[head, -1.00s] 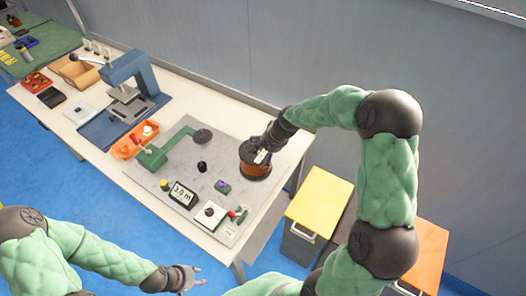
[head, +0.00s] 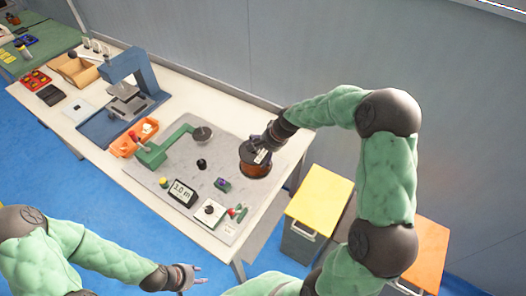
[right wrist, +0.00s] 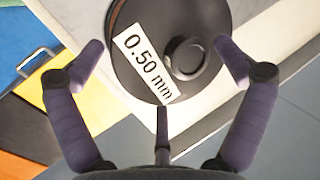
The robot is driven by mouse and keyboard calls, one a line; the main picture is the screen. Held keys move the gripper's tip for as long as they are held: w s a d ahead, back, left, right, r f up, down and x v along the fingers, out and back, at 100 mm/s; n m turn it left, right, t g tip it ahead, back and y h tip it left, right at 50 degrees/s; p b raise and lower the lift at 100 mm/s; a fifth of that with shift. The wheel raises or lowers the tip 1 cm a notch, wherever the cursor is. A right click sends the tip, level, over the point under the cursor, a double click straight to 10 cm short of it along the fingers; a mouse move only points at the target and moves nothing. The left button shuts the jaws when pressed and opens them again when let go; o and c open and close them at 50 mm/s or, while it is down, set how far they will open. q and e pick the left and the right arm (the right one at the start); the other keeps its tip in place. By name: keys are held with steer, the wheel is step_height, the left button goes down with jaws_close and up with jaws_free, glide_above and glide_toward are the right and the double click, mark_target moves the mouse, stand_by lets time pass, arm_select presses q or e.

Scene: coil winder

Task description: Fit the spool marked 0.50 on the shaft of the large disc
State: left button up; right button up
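The spool marked 0.50 mm (head: 257,170) has dark flanges and a copper-coloured winding. It stands upright at the right end of the grey plate. Its dark top flange, white label and round central knob (right wrist: 187,60) fill the upper middle of the right wrist view. My right gripper (head: 260,150) is over the spool. In the right wrist view its fingers (right wrist: 162,55) are spread wide around the knob, apart from it. A dark disc (head: 202,133) sits by the green arm; I cannot tell whether it is the large disc. My left gripper (head: 192,276) is empty, fingers spread, off the table's front.
The grey plate (head: 165,172) carries a green arm (head: 155,152), a black knob (head: 202,164), a display reading 3.0 m (head: 182,192) and a control box (head: 210,211). An orange bin (head: 123,149) and blue press (head: 135,80) are further left. Yellow-lidded (head: 319,196) and orange-lidded bins stand right.

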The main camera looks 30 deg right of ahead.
steer(key=shift+s+a+f, duration=0.1)
steer(key=shift+s+f, duration=0.05)
steer(key=shift+f, duration=0.1)
steer(key=v, duration=1.2)
steer(key=shift+r, duration=0.2)
